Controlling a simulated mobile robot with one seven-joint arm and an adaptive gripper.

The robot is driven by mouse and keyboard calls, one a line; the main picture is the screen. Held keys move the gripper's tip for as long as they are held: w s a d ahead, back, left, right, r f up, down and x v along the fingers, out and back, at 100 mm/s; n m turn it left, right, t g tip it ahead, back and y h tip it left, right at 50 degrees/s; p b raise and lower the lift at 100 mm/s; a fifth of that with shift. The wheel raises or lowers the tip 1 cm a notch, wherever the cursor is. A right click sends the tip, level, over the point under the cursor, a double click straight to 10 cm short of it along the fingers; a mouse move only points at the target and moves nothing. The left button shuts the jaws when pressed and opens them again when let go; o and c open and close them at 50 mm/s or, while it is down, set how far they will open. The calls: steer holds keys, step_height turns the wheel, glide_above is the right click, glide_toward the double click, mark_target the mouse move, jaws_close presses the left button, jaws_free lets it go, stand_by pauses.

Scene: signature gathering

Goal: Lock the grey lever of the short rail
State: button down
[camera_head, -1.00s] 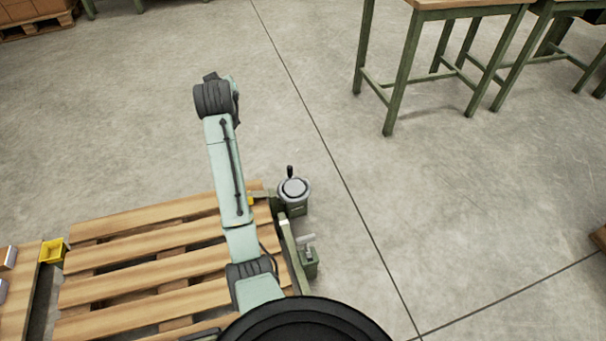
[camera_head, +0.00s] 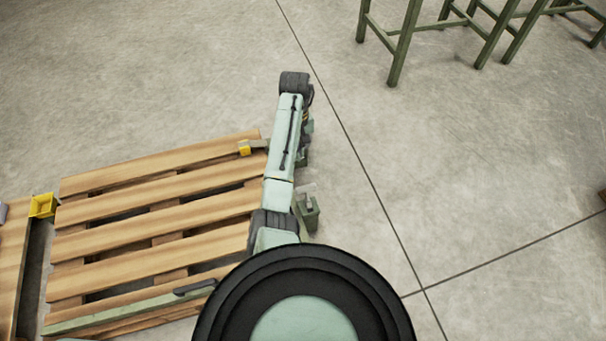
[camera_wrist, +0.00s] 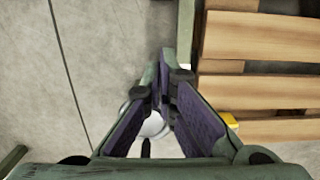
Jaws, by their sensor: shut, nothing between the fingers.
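In the wrist view a green rail (camera_wrist: 186,30) runs along the pallet's edge; my arm hides much of this side in the head view. My gripper (camera_wrist: 163,72) is shut and empty. It hangs over a round pale grey part (camera_wrist: 153,126) with a black knob (camera_wrist: 146,147), partly hidden behind the fingers; touching or apart I cannot tell.
A wooden pallet (camera_head: 160,207) lies left of my arm, with a yellow-ended bracket (camera_head: 245,148) at its far right corner. A yellow bin-like piece (camera_head: 42,206) is at its left. Green table legs (camera_head: 405,45) stand far right. The floor between is clear.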

mark_target(307, 198)
step_height(307, 198, down, 10)
steer(key=s+b, duration=0.1)
steer(key=b, duration=0.1)
steer(key=shift+s+d+r+p, duration=0.1)
steer(key=shift+s+d+r, duration=0.2)
steer(key=shift+s, duration=0.25)
steer(key=shift+s+d+r+p, duration=0.15)
steer(key=shift+s+r, duration=0.1)
steer(key=shift+s, duration=0.35)
steer(key=shift+s+d+r+p, duration=0.1)
steer(key=shift+s+d+r, duration=0.2)
steer(key=shift+s, duration=0.25)
